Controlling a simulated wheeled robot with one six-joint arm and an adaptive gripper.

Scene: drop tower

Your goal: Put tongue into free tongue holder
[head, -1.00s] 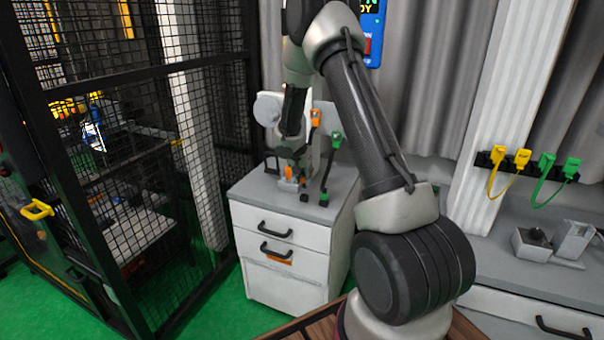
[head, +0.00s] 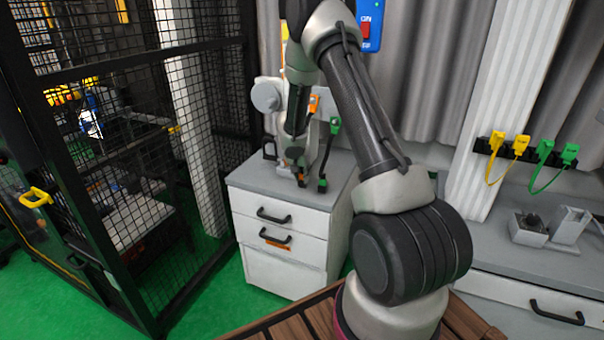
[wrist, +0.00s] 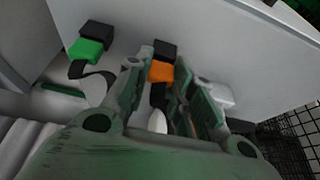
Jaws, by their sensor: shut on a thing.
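The orange tongue (wrist: 160,72), with a black end, shows between the fingertips of my gripper (wrist: 165,82) in the wrist view. My gripper appears shut on it. In the head view my gripper (head: 294,158) is low over the grey cabinet top, with a small orange and black end (head: 300,180) below it. An orange plug (head: 313,104) and a green plug (head: 335,125) stand higher behind it, with dark cords hanging down. A green and black end (head: 323,185) sits to the right; a similar one (wrist: 86,50) shows in the wrist view. I cannot tell which holder is free.
The white drawer cabinet (head: 280,225) stands beside a black mesh cage (head: 110,180). At right, yellow plugs (head: 497,143) and green plugs (head: 545,150) hang from a dark wall strip above a grey counter (head: 490,210). Green floor lies in front of the cabinet.

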